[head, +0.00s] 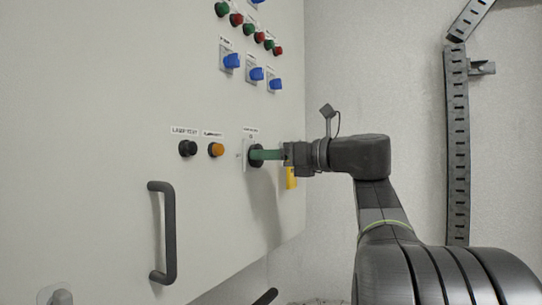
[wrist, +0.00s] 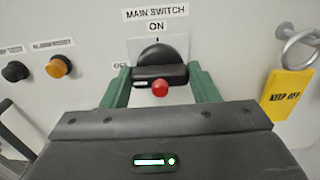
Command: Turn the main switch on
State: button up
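The main switch (wrist: 158,56) is a black rotary switch on the pale cabinet panel, under a label reading MAIN SWITCH and ON. Its black handle lies crosswise, with a red round part at its middle. A partly hidden label to the left seems to read OFF. In the head view the switch (head: 256,161) is partly covered by my green fingers. My gripper (wrist: 160,82) points at the panel, its two green fingers spread apart at the left and right ends of the handle. I cannot tell whether they touch it.
Left of the switch are a black button (head: 187,148) and an orange button (head: 216,149). Blue knobs (head: 256,74) and green and red lamps sit above. A black door handle (head: 163,232) projects lower left. A yellow KEEP OFF tag (wrist: 288,93) hangs right of the switch.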

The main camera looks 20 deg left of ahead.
jog(key=shift+m, duration=0.4)
jog(key=m+p, duration=0.3)
jog(key=m, duration=0.1)
jog(key=shift+r, duration=0.2)
jog(key=m+p, duration=0.3)
jog(key=m, duration=0.2)
jog(key=shift+w, duration=0.1)
jog(key=m+p, duration=0.4)
jog(key=m, duration=0.1)
jog(key=shift+f, duration=0.1)
jog(key=shift+f+m+p, duration=0.15)
jog(key=shift+m+p, duration=1.15)
jog(key=shift+m, duration=0.3)
jog(key=o, duration=1)
